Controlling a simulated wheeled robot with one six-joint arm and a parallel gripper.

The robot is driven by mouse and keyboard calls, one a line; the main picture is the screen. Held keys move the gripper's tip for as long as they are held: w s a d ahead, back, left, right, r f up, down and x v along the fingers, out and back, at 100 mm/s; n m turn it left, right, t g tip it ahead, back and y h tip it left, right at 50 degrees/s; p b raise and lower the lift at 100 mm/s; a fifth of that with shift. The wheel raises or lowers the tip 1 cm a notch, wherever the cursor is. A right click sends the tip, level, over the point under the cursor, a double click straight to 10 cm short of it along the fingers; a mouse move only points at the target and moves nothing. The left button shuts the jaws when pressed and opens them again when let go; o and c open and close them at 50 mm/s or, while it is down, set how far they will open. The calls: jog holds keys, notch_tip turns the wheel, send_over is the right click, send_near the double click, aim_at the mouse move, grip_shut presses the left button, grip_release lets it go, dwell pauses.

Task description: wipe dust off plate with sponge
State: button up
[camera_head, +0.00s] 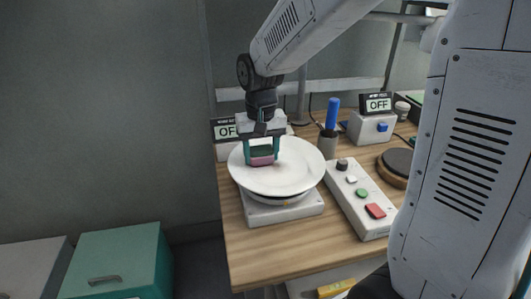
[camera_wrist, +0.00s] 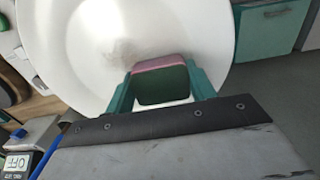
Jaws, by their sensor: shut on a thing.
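A white plate (camera_head: 292,178) sits on a light grey square base (camera_head: 284,211) on the wooden table in the head view. My gripper (camera_head: 262,158) is above the plate's left part, pointing down, with teal fingers shut on a sponge. The sponge (camera_head: 262,161) has a pink lower side and a dark green upper part, and its pink side is at or just above the plate; I cannot tell if it touches. In the wrist view, the plate (camera_wrist: 85,55) fills the upper middle, and the sponge (camera_wrist: 165,85) is between the fingers. A faint brownish smudge shows on the plate near the sponge.
A control box (camera_head: 360,199) with several coloured buttons stands right of the plate. Behind it are a holder (camera_head: 327,145) with a blue-handled tool, and a box (camera_head: 371,128) with an OFF display. A round dark pad (camera_head: 397,161) lies at the right. Teal drawers (camera_head: 118,262) stand left of the table.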

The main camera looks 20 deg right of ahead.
aim_at(261, 150)
jog(key=shift+d+r, duration=0.15)
jog(key=shift+r, duration=0.7)
jog(key=shift+a+r, duration=0.2)
jog(key=shift+r, duration=2.7)
jog(key=shift+s+d, duration=0.1)
